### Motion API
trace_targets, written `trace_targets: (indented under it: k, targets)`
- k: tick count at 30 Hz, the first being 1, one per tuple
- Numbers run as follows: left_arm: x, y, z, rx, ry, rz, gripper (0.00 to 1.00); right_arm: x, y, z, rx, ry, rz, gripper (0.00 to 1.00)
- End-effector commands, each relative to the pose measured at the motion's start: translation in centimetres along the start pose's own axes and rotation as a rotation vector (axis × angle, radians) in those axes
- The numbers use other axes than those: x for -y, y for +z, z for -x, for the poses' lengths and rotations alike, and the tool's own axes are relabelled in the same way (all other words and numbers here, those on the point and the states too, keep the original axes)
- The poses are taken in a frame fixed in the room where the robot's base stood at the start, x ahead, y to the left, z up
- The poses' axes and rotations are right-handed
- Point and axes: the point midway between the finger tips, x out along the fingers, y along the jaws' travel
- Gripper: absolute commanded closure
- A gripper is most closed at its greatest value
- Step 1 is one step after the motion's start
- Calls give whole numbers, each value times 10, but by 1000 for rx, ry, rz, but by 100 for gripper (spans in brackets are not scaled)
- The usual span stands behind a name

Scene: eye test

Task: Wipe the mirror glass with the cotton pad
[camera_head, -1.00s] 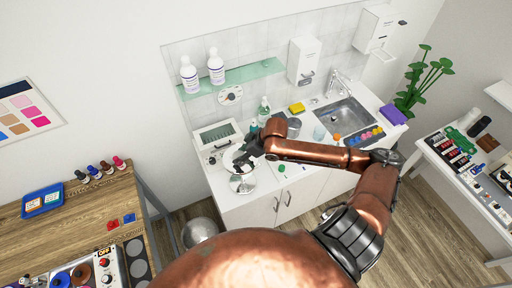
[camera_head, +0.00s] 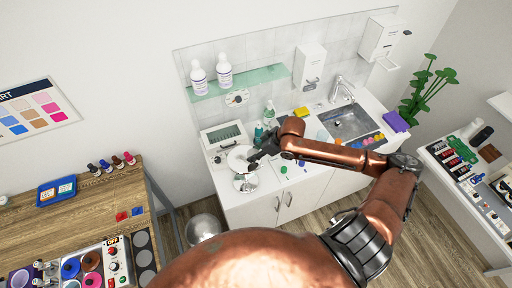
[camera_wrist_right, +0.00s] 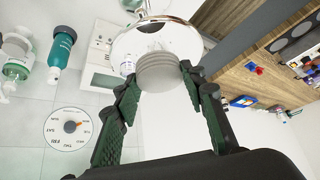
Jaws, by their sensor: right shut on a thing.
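The round mirror (camera_head: 238,158) stands on its base (camera_head: 245,184) at the front left of the white counter. It also shows in the right wrist view as a pale disc with a shiny rim (camera_wrist_right: 180,38). My right gripper (camera_head: 256,157) is at the mirror's right side. In the right wrist view, my right gripper (camera_wrist_right: 158,82) is shut on the cotton pad (camera_wrist_right: 158,72), a pale round ridged piece between the fingertips. The pad overlaps the lower part of the mirror there; I cannot tell whether they touch. My left gripper is out of view.
A white box-shaped device (camera_head: 224,137) stands behind the mirror. Green bottles (camera_head: 268,112) and a sink (camera_head: 350,122) are further right. A glass shelf (camera_head: 240,82) with white bottles is above. A wooden table (camera_head: 100,215) stands at left.

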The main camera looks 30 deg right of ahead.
Motion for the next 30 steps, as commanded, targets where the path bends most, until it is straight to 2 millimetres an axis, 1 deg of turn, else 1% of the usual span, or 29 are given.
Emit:
trace_targets:
  k: [7, 12, 27, 30]
  targets:
    - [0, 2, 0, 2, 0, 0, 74, 2, -18, 17, -2, -4, 9, 81]
    - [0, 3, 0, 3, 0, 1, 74, 2, -23, 23, 0, -5, 10, 81]
    - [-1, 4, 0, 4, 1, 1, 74, 2, -23, 23, 0, -5, 9, 81]
    - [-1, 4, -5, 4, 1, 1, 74, 5, -22, 20, -1, -9, 12, 81]
